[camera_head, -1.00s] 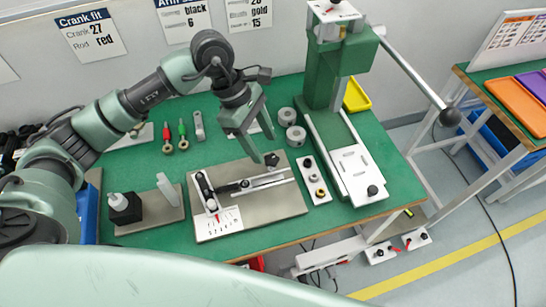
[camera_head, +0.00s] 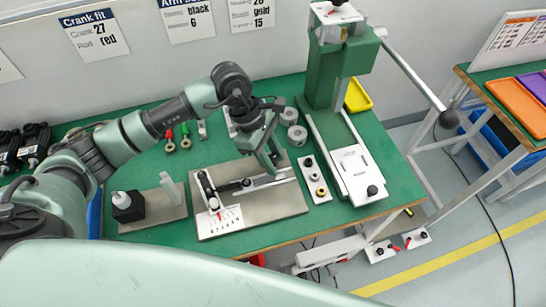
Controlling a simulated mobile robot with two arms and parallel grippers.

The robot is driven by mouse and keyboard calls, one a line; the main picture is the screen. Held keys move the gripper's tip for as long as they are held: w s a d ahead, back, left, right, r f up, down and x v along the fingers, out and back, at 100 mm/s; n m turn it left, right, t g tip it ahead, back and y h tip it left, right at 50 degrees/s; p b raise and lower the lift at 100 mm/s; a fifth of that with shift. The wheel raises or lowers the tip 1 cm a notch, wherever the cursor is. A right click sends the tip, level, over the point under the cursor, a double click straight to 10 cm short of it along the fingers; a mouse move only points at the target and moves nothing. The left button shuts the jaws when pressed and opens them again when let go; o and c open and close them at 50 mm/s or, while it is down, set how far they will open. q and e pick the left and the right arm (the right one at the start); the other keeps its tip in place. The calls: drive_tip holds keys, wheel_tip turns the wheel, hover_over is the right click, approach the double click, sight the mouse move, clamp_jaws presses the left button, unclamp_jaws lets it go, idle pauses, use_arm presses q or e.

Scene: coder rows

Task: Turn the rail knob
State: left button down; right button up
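The rail fixture (camera_head: 288,202) is a flat grey plate on the green bench, with a metal rail, a black crank arm (camera_head: 231,187) and a printed scale card (camera_head: 222,220). The small black rail knob (camera_head: 275,159) is at the rail's upper right end, partly hidden by my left gripper. My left gripper (camera_head: 277,163) points down at the knob, its two fingers apart with one on either side of it. I cannot tell whether they touch it. My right gripper is not in view.
A green press (camera_head: 325,80) with a long lever stands right of the fixture. A white strip with round parts (camera_head: 315,180) lies close beside it. Grey cylinders (camera_head: 297,135) stand behind.

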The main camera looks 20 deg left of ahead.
use_arm(q)
drive_tip(key=shift+f+n+b, duration=0.1)
drive_tip(key=shift+n+b, duration=0.2)
drive_tip(key=shift+b, duration=0.5)
drive_tip(key=c, duration=1)
unclamp_jaws()
drive_tip(key=shift+r, duration=0.2)
drive_tip(key=v, duration=0.7)
drive_tip(key=shift+a+r+b, duration=0.2)
drive_tip(key=shift+r+b, duration=0.15)
drive_tip(key=shift+b, duration=0.05)
